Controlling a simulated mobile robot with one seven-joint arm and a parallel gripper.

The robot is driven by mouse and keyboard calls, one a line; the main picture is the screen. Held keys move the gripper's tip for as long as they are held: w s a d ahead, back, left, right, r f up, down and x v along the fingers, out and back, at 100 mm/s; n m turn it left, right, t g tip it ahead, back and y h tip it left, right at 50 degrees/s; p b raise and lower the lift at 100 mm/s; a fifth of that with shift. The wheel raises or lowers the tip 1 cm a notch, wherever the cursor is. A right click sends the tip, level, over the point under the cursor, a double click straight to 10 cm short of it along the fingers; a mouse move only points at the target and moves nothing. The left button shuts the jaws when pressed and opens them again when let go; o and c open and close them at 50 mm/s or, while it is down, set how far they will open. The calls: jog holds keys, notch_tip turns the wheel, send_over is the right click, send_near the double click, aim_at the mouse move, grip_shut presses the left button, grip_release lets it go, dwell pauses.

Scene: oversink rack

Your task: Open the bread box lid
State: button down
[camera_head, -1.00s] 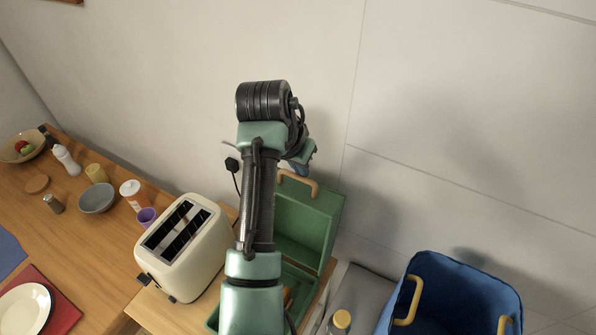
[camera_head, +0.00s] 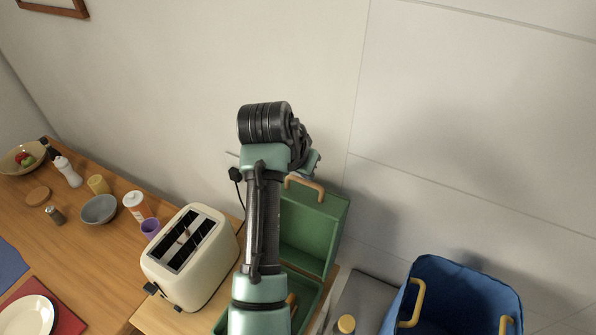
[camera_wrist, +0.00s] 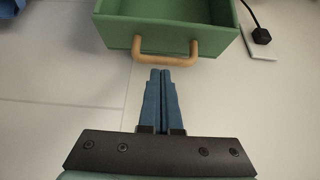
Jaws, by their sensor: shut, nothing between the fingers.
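The green bread box lid (camera_head: 314,232) stands raised, tilted up near the wall, with its wooden handle (camera_head: 305,188) at the top. The green bread box base (camera_head: 300,303) lies open below it, partly hidden by my arm. In the wrist view the lid (camera_wrist: 168,28) and its wooden handle (camera_wrist: 165,58) are at the top. My gripper (camera_wrist: 161,72) is shut and empty, its blue fingertips just short of the handle. I see a small gap or light contact there and cannot tell which. In the head view my arm hides most of the gripper.
A cream toaster (camera_head: 192,262) stands just left of the bread box. A blue bag (camera_head: 455,292) with yellow handles stands at the right. A bottle with a yellow cap (camera_head: 346,324) is near the front. Bowls and small items sit on the counter at the left. The wall is close behind.

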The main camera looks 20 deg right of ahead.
jog(key=b+v, duration=0.3)
jog(key=v, duration=0.6)
jog(key=shift+w+r, duration=0.25)
jog(key=shift+r, duration=0.1)
